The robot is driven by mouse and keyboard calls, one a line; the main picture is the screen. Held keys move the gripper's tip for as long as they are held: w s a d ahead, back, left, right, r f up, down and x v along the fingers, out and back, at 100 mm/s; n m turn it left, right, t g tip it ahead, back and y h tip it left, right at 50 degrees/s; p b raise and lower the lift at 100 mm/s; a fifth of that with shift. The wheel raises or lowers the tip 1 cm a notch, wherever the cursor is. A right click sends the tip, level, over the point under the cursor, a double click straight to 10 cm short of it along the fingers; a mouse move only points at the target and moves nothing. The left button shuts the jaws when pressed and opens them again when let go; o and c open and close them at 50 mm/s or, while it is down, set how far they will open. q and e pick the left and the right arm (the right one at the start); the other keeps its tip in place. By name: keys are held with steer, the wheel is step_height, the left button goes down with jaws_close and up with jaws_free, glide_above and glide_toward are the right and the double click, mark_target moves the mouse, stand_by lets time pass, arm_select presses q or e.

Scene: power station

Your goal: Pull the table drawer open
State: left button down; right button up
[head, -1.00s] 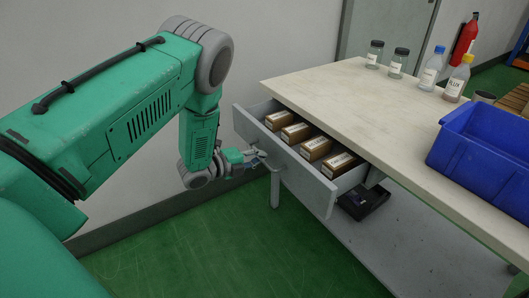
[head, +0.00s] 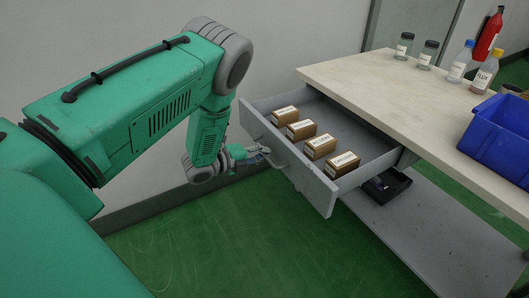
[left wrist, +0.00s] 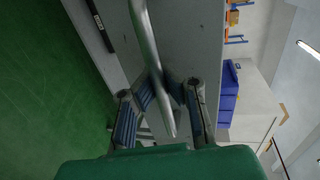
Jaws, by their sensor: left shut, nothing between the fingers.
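The grey drawer (head: 312,182) of the table (head: 385,92) stands well out from under the tabletop, with several small labelled brown boxes inside. Its bar handle (left wrist: 153,65) crosses the upper middle of the left wrist view and reaches down to my fingers. My left gripper (head: 261,154) is at the handle on the drawer's front face. It is shut with nothing held between its fingers; the fingers (left wrist: 160,112) lie close about the bar, and exact contact is hard to tell. My right gripper is not in view.
Jars and bottles (head: 457,62) stand at the back of the tabletop, near a red extinguisher (head: 487,36). A blue bin (head: 495,135) is at the right. A black tray (head: 386,185) lies on the lower shelf. Green floor in front of the drawer is clear.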

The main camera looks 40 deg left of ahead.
arm_select(q)
steer(key=c, duration=1.6)
jaws_free()
steer(key=shift+a+f, duration=0.1)
steer(key=shift+s, duration=0.1)
steer(key=v, duration=1.1)
steer(key=shift+s+a, duration=0.25)
steer(key=shift+s, duration=0.1)
